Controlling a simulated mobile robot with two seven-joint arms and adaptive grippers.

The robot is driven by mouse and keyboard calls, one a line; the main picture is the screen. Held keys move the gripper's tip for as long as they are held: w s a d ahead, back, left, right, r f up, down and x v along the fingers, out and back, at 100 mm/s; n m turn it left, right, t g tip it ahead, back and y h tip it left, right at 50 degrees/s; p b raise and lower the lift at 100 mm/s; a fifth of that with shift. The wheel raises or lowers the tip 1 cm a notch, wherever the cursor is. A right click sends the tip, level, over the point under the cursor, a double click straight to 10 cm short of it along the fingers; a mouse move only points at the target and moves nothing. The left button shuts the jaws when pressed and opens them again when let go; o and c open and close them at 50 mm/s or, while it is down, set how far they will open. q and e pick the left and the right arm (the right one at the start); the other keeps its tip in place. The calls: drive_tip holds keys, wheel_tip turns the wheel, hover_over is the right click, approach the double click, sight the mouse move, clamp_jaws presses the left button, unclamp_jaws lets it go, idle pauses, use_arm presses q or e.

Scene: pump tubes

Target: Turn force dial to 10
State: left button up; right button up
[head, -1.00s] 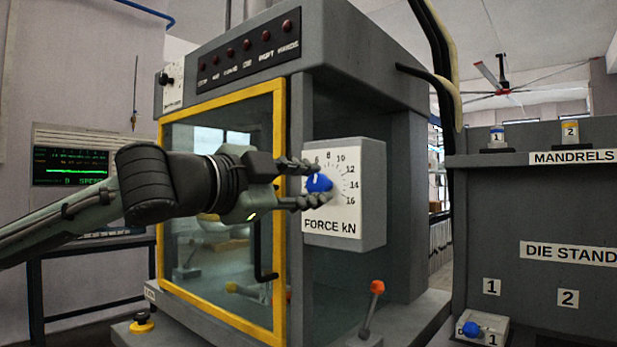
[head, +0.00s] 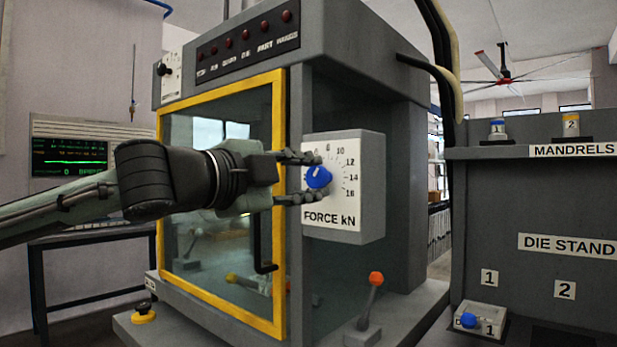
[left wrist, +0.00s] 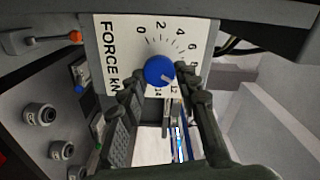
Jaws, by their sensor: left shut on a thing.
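The force dial is a blue knob (head: 322,178) on a white plate (head: 335,215) marked FORCE kN, with numbers around it. My left gripper (head: 315,178) is shut on the knob, one finger above it and one below. A white mark on the knob points up and slightly right in the head view; the exact number is hard to read. In the left wrist view the knob (left wrist: 158,70) sits between the fingertips, and the fingers hide part of the scale. My right gripper is not in view.
The dial box is on the side of a grey machine with a yellow-framed glass door (head: 279,200). An orange-tipped lever (head: 375,280) stands below. A grey stand (head: 520,220) with labelled shelves is at the right.

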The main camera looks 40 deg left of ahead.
use_arm(q)
drive_tip(key=o, duration=1.1)
drive_tip(key=shift+o, duration=0.2)
drive_tip(key=shift+w+r, duration=0.1)
drive_tip(key=shift+r, duration=1.15)
drive_tip(key=o, duration=0.3)
drive_tip(key=r, duration=0.5)
drive_tip(key=shift+w+d+r, duration=0.1)
drive_tip(key=shift+w, duration=0.15)
drive_tip(key=shift+s+a+r, duration=0.1)
drive_tip(key=shift+s+r, duration=0.25)
drive_tip(key=shift+r, duration=0.25)
drive_tip(key=shift+s+a+r, duration=0.1)
drive_tip(key=shift+s+r, duration=0.2)
drive_tip(key=shift+r, duration=0.3)
drive_tip(key=c, duration=0.3)
drive_tip(key=shift+w+d, duration=0.1)
drive_tip(key=shift+w, duration=0.15)
